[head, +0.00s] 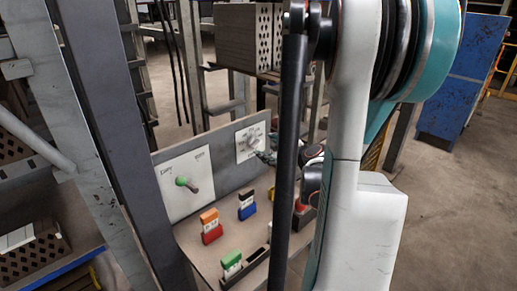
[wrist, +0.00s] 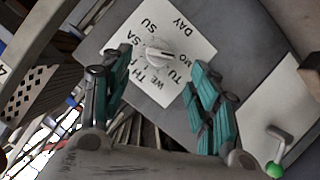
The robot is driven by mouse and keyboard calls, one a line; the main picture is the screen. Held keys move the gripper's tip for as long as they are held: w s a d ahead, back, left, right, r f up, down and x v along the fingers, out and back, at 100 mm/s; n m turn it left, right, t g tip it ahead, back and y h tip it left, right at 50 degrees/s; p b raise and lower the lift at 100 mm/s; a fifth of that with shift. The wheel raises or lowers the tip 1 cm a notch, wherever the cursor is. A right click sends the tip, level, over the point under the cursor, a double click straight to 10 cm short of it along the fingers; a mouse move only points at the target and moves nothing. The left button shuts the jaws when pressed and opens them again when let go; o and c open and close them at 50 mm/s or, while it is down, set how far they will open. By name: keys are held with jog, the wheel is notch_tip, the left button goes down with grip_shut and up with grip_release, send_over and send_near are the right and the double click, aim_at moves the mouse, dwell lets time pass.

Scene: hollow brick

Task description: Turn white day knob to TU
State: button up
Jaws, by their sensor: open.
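The white day knob (wrist: 159,53) sits at the centre of a white dial plate (wrist: 140,22) marked DAY, SU, SA, F, TH, WE, TU and MO. The plate appears upside down in the wrist view. TU is printed below and right of the knob there; I cannot tell surely which mark the knob points to. In the head view the knob (head: 252,139) is on the grey upright panel. My gripper (wrist: 160,60) is open and empty, its teal fingers left and right of the knob in the picture. In the head view my gripper (head: 267,157) is close to the dial, partly hidden by my arm.
A lever with a green ball (head: 181,181) is on another white plate left of the dial. Orange-red (head: 210,226), black-blue (head: 246,204) and green (head: 232,262) blocks stand on the desk below. A dark post (head: 110,130) rises at left. Hollow bricks (head: 243,38) are behind.

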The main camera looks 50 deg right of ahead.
aim_at(258, 144)
jog(key=b+x, duration=0.1)
jog(key=x, duration=0.6)
jog(key=shift+b, duration=0.35)
jog(key=shift+c, duration=0.6)
jog(key=c, duration=0.9)
